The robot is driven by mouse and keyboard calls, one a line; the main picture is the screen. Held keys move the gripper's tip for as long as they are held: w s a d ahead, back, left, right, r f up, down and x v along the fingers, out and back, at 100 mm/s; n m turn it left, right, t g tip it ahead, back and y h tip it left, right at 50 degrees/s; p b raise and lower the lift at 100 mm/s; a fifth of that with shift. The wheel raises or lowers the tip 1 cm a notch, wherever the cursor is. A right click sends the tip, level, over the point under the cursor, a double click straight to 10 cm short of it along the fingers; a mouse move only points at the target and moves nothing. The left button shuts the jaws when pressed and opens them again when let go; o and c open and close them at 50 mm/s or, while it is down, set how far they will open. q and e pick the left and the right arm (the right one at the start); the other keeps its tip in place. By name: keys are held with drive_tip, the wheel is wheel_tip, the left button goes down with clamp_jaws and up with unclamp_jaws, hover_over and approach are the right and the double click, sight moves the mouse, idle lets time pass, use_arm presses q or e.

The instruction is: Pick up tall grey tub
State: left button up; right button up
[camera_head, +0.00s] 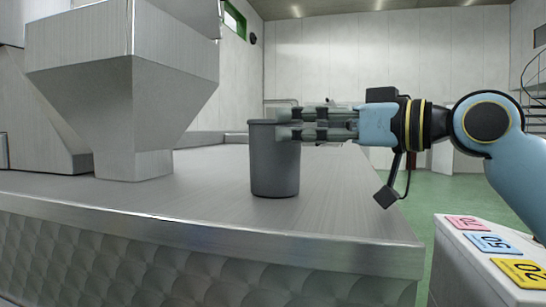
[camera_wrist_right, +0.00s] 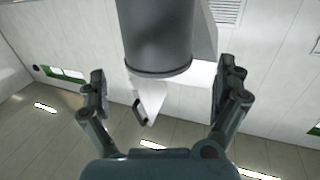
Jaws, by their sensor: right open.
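The tall grey tub (camera_head: 274,165) stands upright on the metal worktop (camera_head: 200,205), near the middle of the head view. My right gripper (camera_head: 284,124) comes in level from the right, and its fingers overlap the tub's upper right side just below the rim. The right wrist view appears upside down and shows the tub (camera_wrist_right: 158,35) between the two spread fingers of my right gripper (camera_wrist_right: 163,84), with a gap on each side. The right gripper is open and empty. My left gripper is not in view.
A large metal hopper (camera_head: 120,80) stands on the worktop to the left of the tub. The worktop's front edge (camera_head: 200,230) runs across below. A pale box with coloured number tags (camera_head: 480,270) is at the lower right. The worktop around the tub is clear.

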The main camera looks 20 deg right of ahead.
sight(275, 124)
drive_tip(key=shift+w+a+r, duration=0.1)
drive_tip(key=shift+w+a, duration=0.2)
drive_tip(key=shift+w, duration=0.05)
drive_tip(key=shift+w+a, duration=0.15)
drive_tip(key=shift+w, duration=0.05)
drive_tip(key=shift+w+a+p, duration=0.1)
drive_tip(key=shift+w+p, duration=0.1)
drive_tip(key=shift+p, duration=0.2)
drive_tip(key=p+x, duration=0.2)
drive_tip(key=x, duration=0.2)
drive_tip(key=shift+w+r, duration=0.1)
drive_tip(key=shift+w, duration=0.15)
drive_tip(key=shift+w+a, duration=0.1)
drive_tip(key=shift+a, duration=0.05)
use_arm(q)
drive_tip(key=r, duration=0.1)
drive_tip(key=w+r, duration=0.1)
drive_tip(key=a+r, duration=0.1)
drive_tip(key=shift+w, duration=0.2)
use_arm(e)
drive_tip(key=shift+c, duration=0.8)
drive_tip(key=c, duration=1.4)
